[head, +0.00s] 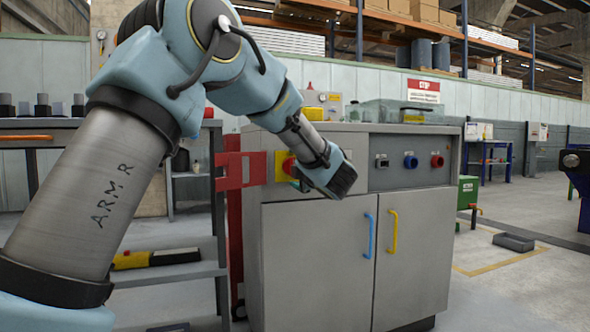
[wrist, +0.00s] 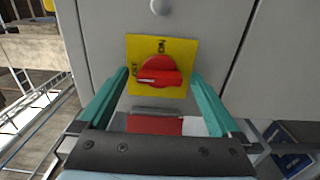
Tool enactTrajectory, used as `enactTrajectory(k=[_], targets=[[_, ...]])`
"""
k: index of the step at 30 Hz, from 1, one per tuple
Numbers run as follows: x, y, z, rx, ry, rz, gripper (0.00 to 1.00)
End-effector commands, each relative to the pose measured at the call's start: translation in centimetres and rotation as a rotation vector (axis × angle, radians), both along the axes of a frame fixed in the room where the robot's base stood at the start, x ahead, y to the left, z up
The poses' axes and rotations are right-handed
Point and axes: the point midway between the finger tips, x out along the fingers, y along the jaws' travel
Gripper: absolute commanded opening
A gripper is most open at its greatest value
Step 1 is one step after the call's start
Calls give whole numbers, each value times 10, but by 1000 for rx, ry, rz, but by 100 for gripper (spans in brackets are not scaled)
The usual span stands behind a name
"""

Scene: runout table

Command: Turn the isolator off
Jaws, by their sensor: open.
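The isolator is a red rotary knob (wrist: 160,70) on a yellow plate (wrist: 185,48), on the grey cabinet's front. In the wrist view its raised bar lies roughly crosswise, with a pale line on the left part. "ON" is lettered above the knob; the lettering at the left is hard to read. In the head view the knob (head: 289,165) is at the cabinet's upper left. My gripper (wrist: 160,74) is open, one teal finger on each side of the knob, with visible gaps. In the head view my gripper (head: 299,185) is partly hidden by my wrist.
The cabinet (head: 315,270) has blue (head: 369,235) and yellow (head: 392,231) door handles. A blue knob (head: 410,162) and a red knob (head: 437,160) sit further right on its panel. A red bracket (head: 230,170) stands out at its left.

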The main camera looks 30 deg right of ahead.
Motion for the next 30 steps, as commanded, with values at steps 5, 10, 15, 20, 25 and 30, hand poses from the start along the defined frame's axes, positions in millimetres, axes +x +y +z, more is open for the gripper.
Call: enactTrajectory(k=[5,10,15,20,25,30], targets=[[-6,0,2,0,-1,-1,99],[-33,3,3,1,0,-3,99],[-67,7,3,1,0,-3,99],[-92,10,2,0,0,-3,99],[-106,13,0,0,1,-1,99],[-108,13,0,0,0,1,99]])
